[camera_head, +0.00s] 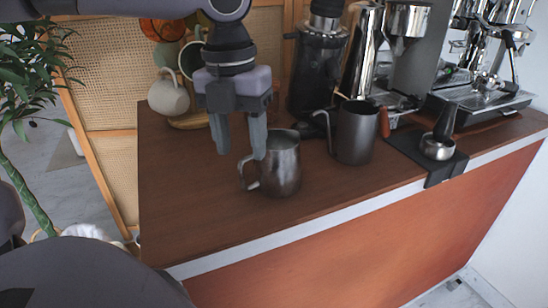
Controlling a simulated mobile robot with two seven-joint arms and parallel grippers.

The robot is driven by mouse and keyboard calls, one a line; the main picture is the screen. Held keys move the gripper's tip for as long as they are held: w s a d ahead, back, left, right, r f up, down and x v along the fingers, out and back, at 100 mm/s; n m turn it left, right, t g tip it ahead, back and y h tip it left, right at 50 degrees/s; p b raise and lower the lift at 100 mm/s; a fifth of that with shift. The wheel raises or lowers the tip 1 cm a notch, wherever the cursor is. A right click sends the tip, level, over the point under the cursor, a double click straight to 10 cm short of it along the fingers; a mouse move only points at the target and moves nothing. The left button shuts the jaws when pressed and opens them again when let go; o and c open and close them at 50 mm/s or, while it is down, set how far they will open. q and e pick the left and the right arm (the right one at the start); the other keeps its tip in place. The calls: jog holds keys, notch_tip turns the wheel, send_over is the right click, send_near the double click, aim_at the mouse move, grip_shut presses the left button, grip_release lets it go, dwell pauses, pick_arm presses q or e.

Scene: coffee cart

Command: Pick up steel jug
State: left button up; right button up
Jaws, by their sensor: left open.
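The steel jug (279,168) stands upright on the brown counter, with its handle toward the left. My left gripper (240,156) hangs over the counter from above, fingers pointing down and apart. One finger is by the jug's upper left rim, in front of or beside it; I cannot tell whether it touches. Nothing is held. My right gripper is not in the picture.
A darker grey jug (356,135) stands just right of the steel jug. A black grinder (317,70) and an espresso machine (480,97) are behind. Mugs (168,97) hang at the back left. A black mat (408,144) holds a tamper. The counter's front left (190,225) is clear.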

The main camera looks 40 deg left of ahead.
aim_at(243, 164)
pick_arm(q)
jog(key=f, duration=0.7)
jog(key=shift+d, duration=0.25)
grip_shut()
